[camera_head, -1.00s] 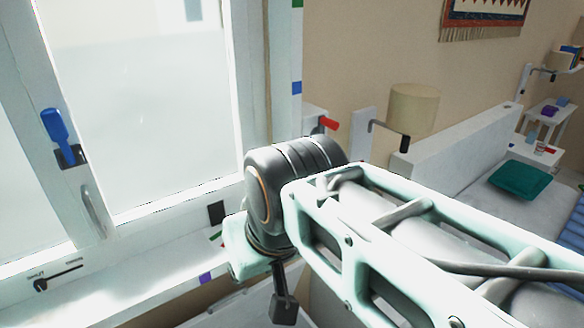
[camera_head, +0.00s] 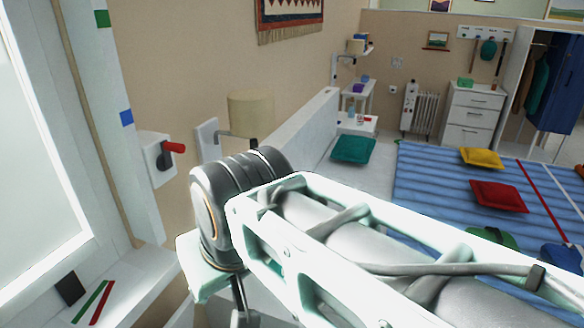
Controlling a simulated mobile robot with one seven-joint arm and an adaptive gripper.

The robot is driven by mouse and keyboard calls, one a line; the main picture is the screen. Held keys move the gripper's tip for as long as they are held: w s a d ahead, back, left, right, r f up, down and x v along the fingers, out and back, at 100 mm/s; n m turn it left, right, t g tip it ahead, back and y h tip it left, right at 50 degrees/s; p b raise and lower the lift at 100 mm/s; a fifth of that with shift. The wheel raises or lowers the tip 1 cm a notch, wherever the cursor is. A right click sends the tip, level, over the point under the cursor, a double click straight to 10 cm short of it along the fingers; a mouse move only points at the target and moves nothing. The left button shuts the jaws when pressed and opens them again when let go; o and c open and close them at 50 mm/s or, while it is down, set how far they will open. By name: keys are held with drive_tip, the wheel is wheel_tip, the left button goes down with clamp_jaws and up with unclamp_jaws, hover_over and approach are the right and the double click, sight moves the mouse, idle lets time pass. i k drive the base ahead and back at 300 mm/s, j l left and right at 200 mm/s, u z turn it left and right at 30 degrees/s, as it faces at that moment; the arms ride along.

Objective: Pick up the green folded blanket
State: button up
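A small green thing (camera_head: 466,82) lies on top of the white chest of drawers at the far back right; it may be the folded blanket, but it is too small to tell. Another green thing (camera_head: 492,238) lies on the blue striped cover, partly hidden behind my arm. A teal cushion (camera_head: 353,149) lies on the pale surface left of the cover. My arm crosses the lower middle of the view, far from the chest. My gripper cannot be made out; only arm links and a thin dark rod below the joint show.
An open wardrobe (camera_head: 511,84) with hanging clothes stands at the right back, beside the chest of drawers (camera_head: 472,115). Yellow (camera_head: 481,157) and red (camera_head: 498,196) cushions lie on the striped cover. A window frame and sill are close on the left; a lamp (camera_head: 251,113) is on the wall.

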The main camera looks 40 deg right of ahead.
sight(493, 243)
drive_tip(key=z, duration=2.75)
drive_tip(key=i+z, duration=0.1)
drive_tip(key=i, duration=0.55)
drive_tip(key=l, duration=0.05)
